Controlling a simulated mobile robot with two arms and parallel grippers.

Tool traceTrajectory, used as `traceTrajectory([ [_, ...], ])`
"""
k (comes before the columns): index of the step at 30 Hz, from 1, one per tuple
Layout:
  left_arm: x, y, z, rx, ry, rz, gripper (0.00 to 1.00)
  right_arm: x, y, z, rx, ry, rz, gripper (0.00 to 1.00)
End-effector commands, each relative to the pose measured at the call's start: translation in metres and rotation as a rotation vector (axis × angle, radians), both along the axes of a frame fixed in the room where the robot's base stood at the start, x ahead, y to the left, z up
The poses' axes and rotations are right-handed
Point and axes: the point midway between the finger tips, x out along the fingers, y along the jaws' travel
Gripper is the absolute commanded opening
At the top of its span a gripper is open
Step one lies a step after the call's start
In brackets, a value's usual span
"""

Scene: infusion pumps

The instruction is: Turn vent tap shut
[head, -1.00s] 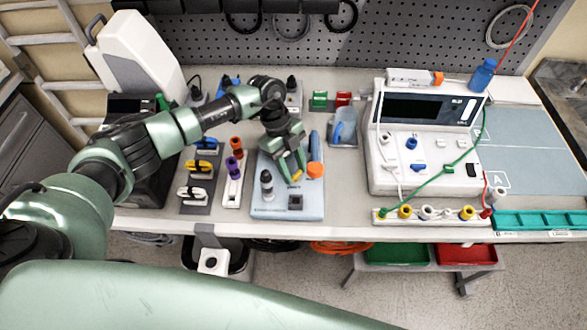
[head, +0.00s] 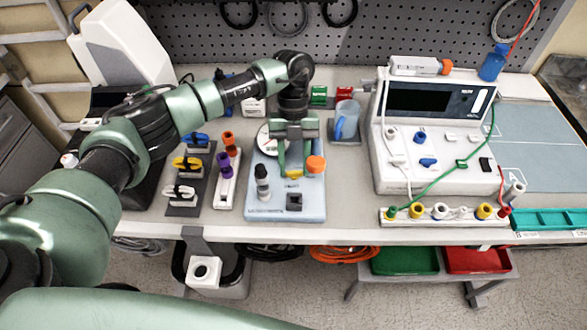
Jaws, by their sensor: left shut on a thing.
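A light blue board (head: 270,210) lies on the bench near its front edge. A small yellow piece (head: 294,173), which looks like the vent tap's handle, shows low between the fingers of my left gripper (head: 294,166). The gripper points down over the board and is shut on this yellow piece; the fingers hide much of it. An orange round knob (head: 316,164) is just right of the fingers. A black-and-grey knob (head: 262,182) stands left of them, and a dark square block (head: 294,201) is in front. My right gripper is out of view.
Left of the board is a white strip (head: 226,191) with orange and purple knobs, then coloured clips on a grey plate (head: 200,200). A white pump unit (head: 435,160) with a green hose stands to the right. A blue jug (head: 345,121) stands behind right.

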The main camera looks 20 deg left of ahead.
Motion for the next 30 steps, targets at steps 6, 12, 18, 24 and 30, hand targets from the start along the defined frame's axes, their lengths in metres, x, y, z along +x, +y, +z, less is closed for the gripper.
traceTrajectory([
  [6, 0.0018, -0.0003, 0.0004, 0.000, -0.005, -0.063, 0.00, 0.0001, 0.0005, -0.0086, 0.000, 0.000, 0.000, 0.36],
  [12, 0.0015, -0.0004, 0.0015, 0.001, -0.004, -0.083, 0.00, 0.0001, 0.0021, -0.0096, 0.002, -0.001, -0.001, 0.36],
  [18, 0.0014, -0.0002, 0.0020, 0.002, -0.004, -0.086, 0.00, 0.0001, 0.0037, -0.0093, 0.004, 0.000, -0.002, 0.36],
  [24, 0.0015, 0.0001, 0.0021, 0.003, -0.004, -0.085, 0.62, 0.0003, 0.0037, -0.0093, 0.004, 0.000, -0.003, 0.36],
  [30, 0.0015, -0.0013, 0.0024, 0.001, -0.005, -0.085, 0.62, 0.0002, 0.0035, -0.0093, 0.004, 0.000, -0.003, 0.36],
])
